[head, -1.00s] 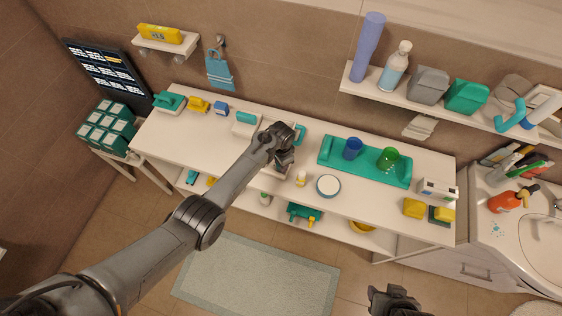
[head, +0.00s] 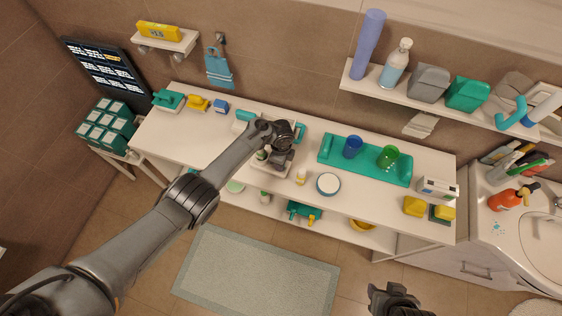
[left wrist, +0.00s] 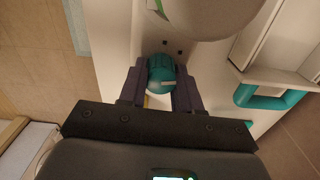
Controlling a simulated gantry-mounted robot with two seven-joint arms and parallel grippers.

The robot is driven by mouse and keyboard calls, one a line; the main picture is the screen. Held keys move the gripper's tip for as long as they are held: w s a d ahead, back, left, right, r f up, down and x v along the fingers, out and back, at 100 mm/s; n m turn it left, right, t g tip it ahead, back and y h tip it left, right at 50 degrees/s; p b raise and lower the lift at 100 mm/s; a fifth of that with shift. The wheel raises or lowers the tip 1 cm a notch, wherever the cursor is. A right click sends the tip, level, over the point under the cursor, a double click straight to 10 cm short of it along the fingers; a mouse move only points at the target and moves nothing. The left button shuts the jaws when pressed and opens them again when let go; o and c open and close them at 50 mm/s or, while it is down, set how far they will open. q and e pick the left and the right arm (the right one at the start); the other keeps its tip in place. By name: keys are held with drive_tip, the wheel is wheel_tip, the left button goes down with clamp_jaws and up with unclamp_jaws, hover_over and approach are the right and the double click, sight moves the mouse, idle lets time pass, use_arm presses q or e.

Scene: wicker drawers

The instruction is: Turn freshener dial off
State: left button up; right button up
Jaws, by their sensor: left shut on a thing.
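The freshener dial (left wrist: 161,72) is a round teal knob with a pale mark, seen in the left wrist view. It sits beside a rounded off-white body (left wrist: 205,14), which looks like the freshener. My left gripper (left wrist: 161,84) has one dark finger on each side of the dial and is shut on it. In the head view my left gripper (head: 278,162) is over the middle of the white table, and it hides the dial and most of the freshener. My right gripper (head: 392,298) is at the bottom edge, away from the table; its jaws are unclear.
The white table (head: 190,130) also holds a small yellow-capped bottle (head: 300,177), a round white tub (head: 328,185) and a teal tray (head: 330,160) with two cups. A teal-handled item (left wrist: 270,92) is close on the right of the left gripper.

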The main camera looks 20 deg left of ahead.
use_arm(q)
drive_tip(key=shift+m+b, duration=0.3)
drive_tip(key=shift+m, duration=1)
drive_tip(key=o, duration=1.1)
drive_tip(key=shift+c, duration=0.2)
wheel_tip(320, 180, up, 11)
drive_tip(key=p, duration=0.4)
drive_tip(key=shift+f, duration=0.1)
